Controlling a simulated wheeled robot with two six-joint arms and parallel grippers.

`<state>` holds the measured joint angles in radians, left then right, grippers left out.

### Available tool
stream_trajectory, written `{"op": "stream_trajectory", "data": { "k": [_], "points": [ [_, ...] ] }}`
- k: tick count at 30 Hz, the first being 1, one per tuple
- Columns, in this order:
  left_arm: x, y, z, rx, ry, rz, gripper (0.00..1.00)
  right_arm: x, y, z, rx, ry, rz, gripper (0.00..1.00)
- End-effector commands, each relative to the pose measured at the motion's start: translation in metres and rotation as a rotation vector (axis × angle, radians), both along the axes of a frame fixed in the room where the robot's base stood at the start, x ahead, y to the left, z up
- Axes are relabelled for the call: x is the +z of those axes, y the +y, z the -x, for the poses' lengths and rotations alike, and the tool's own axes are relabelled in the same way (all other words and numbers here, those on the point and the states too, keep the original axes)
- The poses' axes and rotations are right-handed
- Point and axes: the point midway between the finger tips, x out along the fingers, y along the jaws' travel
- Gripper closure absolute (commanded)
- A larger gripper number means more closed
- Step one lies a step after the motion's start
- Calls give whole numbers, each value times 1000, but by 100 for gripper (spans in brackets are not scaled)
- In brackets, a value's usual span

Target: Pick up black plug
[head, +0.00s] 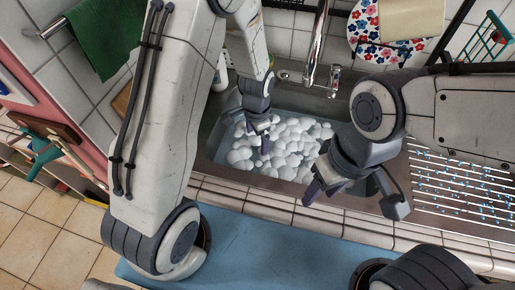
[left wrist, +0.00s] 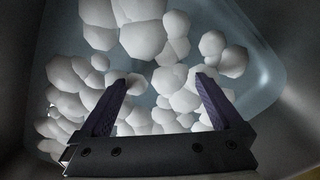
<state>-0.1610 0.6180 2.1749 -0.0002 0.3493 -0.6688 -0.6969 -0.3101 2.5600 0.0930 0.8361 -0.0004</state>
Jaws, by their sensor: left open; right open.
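I cannot make out a black plug in either view; white foam (head: 280,150) covers much of the water in the sink. My left gripper (head: 263,143) is over the foam inside the sink basin (head: 215,150). In the left wrist view, my left gripper's (left wrist: 162,80) two purple fingers are apart with foam (left wrist: 145,40) beyond them and nothing held. My right gripper (head: 325,190) is open and seems empty, above the front right of the sink. The foam hides the sink bottom.
A chrome faucet (head: 316,50) stands at the back of the sink. A drainboard (head: 465,185) with blue drops lies to the right. A tiled edge (head: 270,207) runs along the front, with a blue mat (head: 250,250) before it. A green towel (head: 108,35) hangs at the upper left.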

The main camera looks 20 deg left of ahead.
Motion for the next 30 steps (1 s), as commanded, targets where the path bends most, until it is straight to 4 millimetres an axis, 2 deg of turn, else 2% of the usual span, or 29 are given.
{"op": "stream_trajectory", "data": {
  "k": [4, 12, 13, 17, 18, 19, 30],
  "points": [
    [-19, 0, 1, 0, 2, -1, 0, 1, 0, 0, 0, 0, 0, 50],
    [-22, 0, 0, 1, -1, 0, 0, 1, 0, 0, 0, 0, 0, 50],
    [-22, 0, 0, 1, -1, 0, 4, 1, 0, 0, 0, 0, 0, 50],
    [-22, 0, 0, 1, -1, 0, 54, 1, 0, 0, 0, 0, 0, 50],
    [-22, 0, 0, 1, -1, 0, 69, 1, 0, 0, 0, 0, 0, 50],
    [-22, 0, 0, 1, -1, 0, 74, 1, 0, 0, 0, 0, 0, 50],
    [-15, 0, -1, 1, -3, 0, 74, 0, 0, 0, 0, 0, 0, 50]
  ]
}}
